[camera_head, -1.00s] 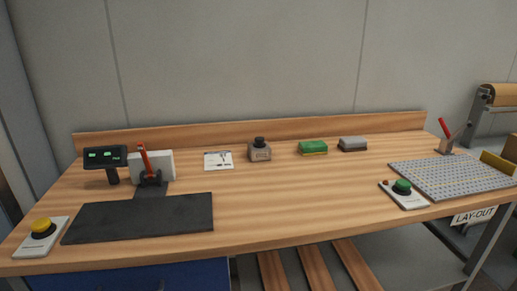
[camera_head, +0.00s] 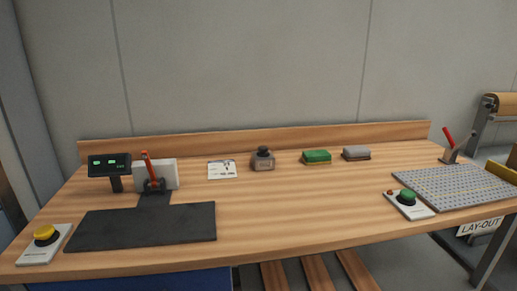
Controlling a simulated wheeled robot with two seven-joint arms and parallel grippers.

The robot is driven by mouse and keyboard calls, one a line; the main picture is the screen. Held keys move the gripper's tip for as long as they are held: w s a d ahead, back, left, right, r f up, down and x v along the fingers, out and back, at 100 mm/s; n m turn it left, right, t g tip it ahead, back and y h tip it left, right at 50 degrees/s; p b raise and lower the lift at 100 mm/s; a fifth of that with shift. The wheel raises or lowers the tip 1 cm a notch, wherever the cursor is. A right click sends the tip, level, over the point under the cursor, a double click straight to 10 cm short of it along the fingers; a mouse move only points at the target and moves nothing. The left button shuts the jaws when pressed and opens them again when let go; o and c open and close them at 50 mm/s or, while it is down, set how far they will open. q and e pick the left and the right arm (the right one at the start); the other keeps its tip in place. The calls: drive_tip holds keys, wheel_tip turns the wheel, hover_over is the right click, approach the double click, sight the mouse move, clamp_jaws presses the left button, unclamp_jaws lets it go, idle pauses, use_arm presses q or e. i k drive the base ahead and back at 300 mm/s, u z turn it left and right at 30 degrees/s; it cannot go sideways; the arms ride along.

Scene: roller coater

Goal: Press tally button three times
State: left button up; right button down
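A small grey-brown box with a dark round button on top (camera_head: 263,159) stands at the back middle of the wooden table; it looks like the tally counter, though its front marking is too small to read. A yellow button on a pale base (camera_head: 44,234) sits at the table's front left corner. A green button on a pale base (camera_head: 407,198) sits at the right, with a small red spot beside it. Neither of my grippers is in view.
The wooden table (camera_head: 300,220) is clear in its middle. A dark mat (camera_head: 145,226), a display (camera_head: 109,165) and a red-handled lever (camera_head: 150,172) stand left. A white card (camera_head: 222,169), a green block (camera_head: 316,157) and a grey block (camera_head: 356,153) lie behind. A perforated plate (camera_head: 455,187) lies right.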

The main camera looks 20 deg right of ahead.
sight(263, 150)
drive_tip(key=u, duration=2.5)
drive_tip(key=k, duration=1.1)
drive_tip(key=z, duration=1.95)
